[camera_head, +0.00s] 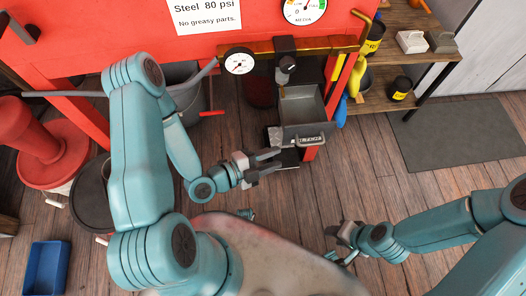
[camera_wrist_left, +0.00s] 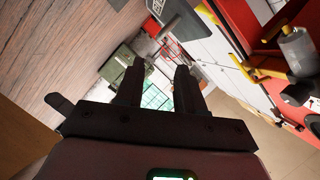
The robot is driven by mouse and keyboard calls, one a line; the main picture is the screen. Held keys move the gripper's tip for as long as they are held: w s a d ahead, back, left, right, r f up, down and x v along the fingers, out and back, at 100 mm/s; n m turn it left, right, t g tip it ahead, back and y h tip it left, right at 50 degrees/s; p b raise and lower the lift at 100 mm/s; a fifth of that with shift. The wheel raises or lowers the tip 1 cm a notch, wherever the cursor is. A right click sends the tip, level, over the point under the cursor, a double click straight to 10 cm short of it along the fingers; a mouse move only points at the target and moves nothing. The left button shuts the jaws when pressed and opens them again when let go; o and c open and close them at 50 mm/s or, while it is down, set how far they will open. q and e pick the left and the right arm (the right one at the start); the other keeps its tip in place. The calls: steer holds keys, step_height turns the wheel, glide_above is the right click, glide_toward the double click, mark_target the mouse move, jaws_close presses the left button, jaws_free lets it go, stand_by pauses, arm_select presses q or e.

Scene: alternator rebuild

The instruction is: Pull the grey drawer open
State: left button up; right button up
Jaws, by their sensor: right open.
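The grey drawer (camera_head: 302,106) juts out below the red bench in the head view. Its inside shows from above and looks empty. A pale bar handle (camera_head: 309,141) and a label are on its front. My left gripper (camera_head: 276,160) is just left of and nearer than the drawer front, apart from the handle as far as I can tell. Its two fingers are spread and empty, also in the left wrist view (camera_wrist_left: 158,75). My right gripper (camera_head: 337,244) is open, low in the head view, well away from the drawer.
A red bench (camera_head: 100,45) with a pressure gauge (camera_head: 239,61) stands behind the drawer. A red stool-like stand (camera_head: 40,150) and a blue bin (camera_head: 46,268) are at left. A wooden shelf (camera_head: 395,75) with containers stands at right. A grey mat (camera_head: 460,130) lies on the floor.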

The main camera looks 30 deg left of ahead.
arm_select(q)
steer(key=shift+p+v, duration=0.4)
steer(key=shift+v, duration=0.85)
arm_select(e)
steer(key=shift+r, duration=0.75)
